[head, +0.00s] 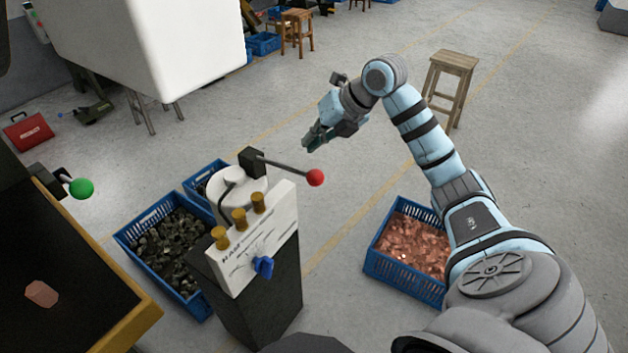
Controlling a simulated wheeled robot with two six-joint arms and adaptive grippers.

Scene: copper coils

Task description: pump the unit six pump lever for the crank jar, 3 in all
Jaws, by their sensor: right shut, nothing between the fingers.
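A pump lever with a red ball knob (316,177) sticks out to the right from a dark block (252,162) behind a white labelled panel (255,240). A white jar-like vessel (238,190) stands behind the panel, partly hidden by it. My right gripper (308,147) is shut and empty, above and slightly left of the red knob, apart from it in the picture. My left gripper is not in view. Another lever with a green ball knob (81,188) is at the left; I cannot tell which lever belongs to unit six.
The panel tops a dark pedestal (262,310) and carries brass knobs (239,219) and a blue knob (263,267). Blue crates hold dark pieces (170,245) and copper pieces (415,243). A wooden stool (455,62) stands behind my right arm. A dark yellow-edged table (128,322) is at left.

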